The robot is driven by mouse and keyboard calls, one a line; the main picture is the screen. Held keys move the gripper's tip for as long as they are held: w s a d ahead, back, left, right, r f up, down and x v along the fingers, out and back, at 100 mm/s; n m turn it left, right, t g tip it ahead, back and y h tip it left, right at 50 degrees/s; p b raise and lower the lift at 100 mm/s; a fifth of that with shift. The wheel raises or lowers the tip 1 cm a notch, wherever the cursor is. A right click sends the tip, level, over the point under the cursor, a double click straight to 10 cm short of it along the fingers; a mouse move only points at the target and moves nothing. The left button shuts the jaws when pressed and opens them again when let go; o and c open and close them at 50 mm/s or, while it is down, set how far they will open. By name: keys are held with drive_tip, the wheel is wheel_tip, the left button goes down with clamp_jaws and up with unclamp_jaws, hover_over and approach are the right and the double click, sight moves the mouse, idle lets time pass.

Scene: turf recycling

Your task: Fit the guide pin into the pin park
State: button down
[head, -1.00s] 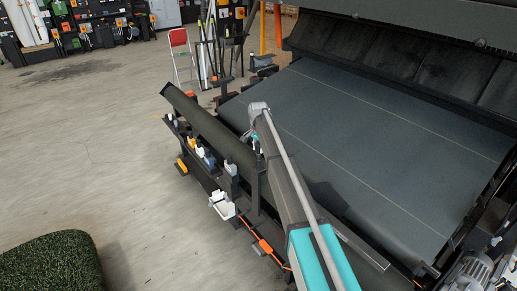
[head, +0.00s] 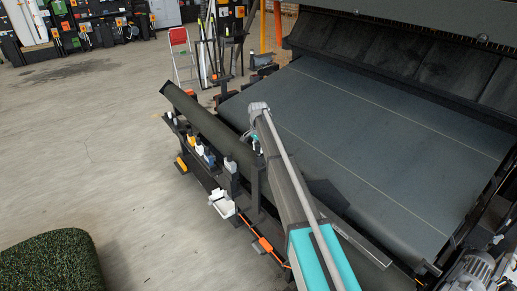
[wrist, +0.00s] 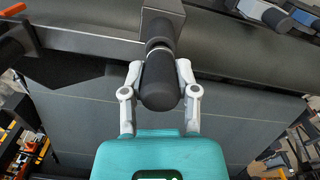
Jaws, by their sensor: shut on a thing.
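The guide pin, seen as a dark, thick, round-ended cylinder (wrist: 161,80), stands in the middle of the wrist view with a pale ring near its far end. My gripper (wrist: 160,82) has its two grey fingers closed on both sides of it. Beyond the ring, the pin lines up with a dark square block (wrist: 163,14) at the top edge, which may be the pin park. I cannot tell how deep the pin sits in it. In the head view my gripper (head: 256,142) is small beside the rail, and the pin cannot be made out there.
A long dark roller (head: 205,122) runs beside a rack of several bottles (head: 200,148). A white tray (head: 221,203) hangs below. The wide grey belt (head: 370,140) lies to the right. A turf roll (head: 50,265) is at lower left; open floor (head: 90,140) lies left.

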drive_tip(key=shift+f+b, duration=0.5)
drive_tip(key=shift+f, duration=0.05)
drive_tip(key=shift+c, duration=1.4)
unclamp_jaws()
drive_tip(key=shift+r, duration=0.15)
wheel_tip(320, 180, up, 12)
drive_tip(key=p, duration=1.2)
drive_tip(key=s+d, duration=1)
drive_tip(key=d, duration=0.2)
drive_tip(key=shift+f, duration=0.2)
drive_tip(key=shift+d, duration=0.1)
drive_tip(key=s+d+f+n+b, duration=0.1)
drive_tip(key=s+f+b, duration=0.3)
drive_tip(key=s, duration=0.7)
drive_tip(key=s+d+f+n+b, duration=0.1)
drive_tip(key=s+f+n+b, duration=0.3)
drive_tip(key=s, duration=0.7)
drive_tip(key=s+d+f+n+b, duration=0.2)
drive_tip(key=s+f+b, duration=0.2)
drive_tip(key=s, duration=0.7)
drive_tip(key=shift+n, duration=0.4)
